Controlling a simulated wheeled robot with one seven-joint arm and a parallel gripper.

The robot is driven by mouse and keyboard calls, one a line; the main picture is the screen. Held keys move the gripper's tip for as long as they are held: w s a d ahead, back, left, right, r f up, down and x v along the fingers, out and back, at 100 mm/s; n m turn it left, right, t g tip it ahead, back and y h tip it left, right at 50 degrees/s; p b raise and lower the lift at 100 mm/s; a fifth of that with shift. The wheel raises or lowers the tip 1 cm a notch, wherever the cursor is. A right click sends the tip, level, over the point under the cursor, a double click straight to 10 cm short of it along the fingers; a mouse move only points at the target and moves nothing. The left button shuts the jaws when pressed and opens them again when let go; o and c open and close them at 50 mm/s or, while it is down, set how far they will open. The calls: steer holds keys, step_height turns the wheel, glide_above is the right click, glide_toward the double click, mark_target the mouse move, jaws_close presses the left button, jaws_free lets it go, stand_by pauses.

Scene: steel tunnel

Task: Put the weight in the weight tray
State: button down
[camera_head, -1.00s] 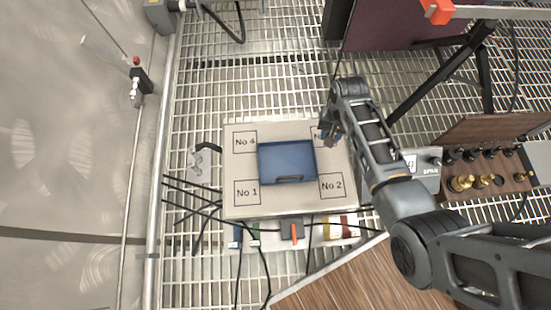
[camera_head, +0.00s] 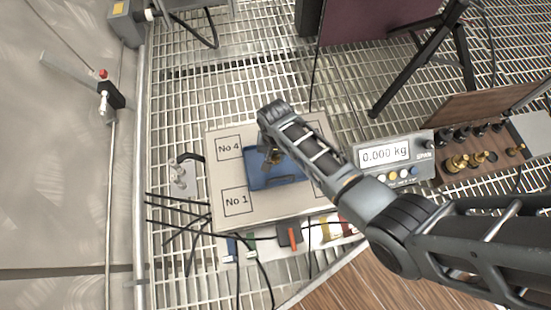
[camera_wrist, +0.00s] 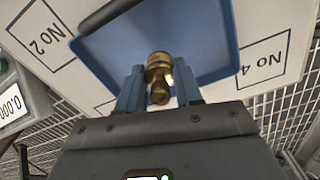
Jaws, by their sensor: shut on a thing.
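The blue weight tray (camera_head: 262,181) lies on a pale platform (camera_head: 233,173) marked with numbered squares. My gripper (camera_head: 268,156) is over the tray in the head view. In the wrist view my gripper (camera_wrist: 159,92) is shut on a brass weight (camera_wrist: 158,66), which sits between the two fingers. The blue tray (camera_wrist: 206,30) shows behind the weight. I cannot tell how far the weight is above the tray floor. My arm hides the right part of the tray and platform in the head view.
A scale display (camera_head: 386,155) reading 0.000 kg stands right of the platform. Farther right, a wooden weight box (camera_head: 472,178) holds several brass and dark weights. A small valve-like fitting (camera_head: 182,172) and cables lie on the grating left of the platform.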

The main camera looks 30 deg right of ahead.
mark_target(275, 159)
steer(key=shift+f+b, duration=0.8)
steer(key=shift+f, duration=0.85)
steer(key=shift+f, duration=0.1)
steer(key=c, duration=0.8)
jaws_free()
steer(key=shift+o, duration=0.2)
step_height(275, 159, up, 12)
steer(key=p, duration=0.6)
